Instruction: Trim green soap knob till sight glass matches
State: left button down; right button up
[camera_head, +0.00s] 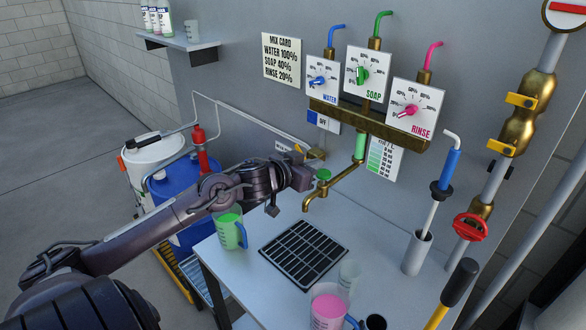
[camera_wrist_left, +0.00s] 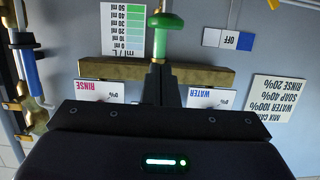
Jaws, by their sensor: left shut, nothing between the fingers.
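The green soap knob (camera_head: 363,75) sits on the white SOAP dial (camera_head: 368,62) on the wall panel, between the WATER and RINSE dials; its exact setting is too small to read. In the left wrist view the soap dial is hidden by my gripper. The green sight glass (camera_head: 360,146) hangs under the brass manifold, beside a green shade chart (camera_head: 383,158); both appear upside down in the left wrist view, sight glass (camera_wrist_left: 164,48) and chart (camera_wrist_left: 125,36). My left gripper (camera_head: 308,176) is shut and empty, left of and below the dials. My right gripper is not seen.
A brass tap (camera_head: 335,188) with a green handle (camera_head: 323,174) is just right of the gripper. The mix card (camera_head: 283,61) reads water 100%, soap 40%, rinse 20%. On the counter are a green-filled jug (camera_head: 230,232), a pink-filled jug (camera_head: 326,308) and a black drain grate (camera_head: 303,253).

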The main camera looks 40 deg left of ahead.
pick_arm(q)
jog(key=v, duration=0.7)
jog(key=shift+a+b, duration=0.2)
jog(key=shift+b, duration=0.25)
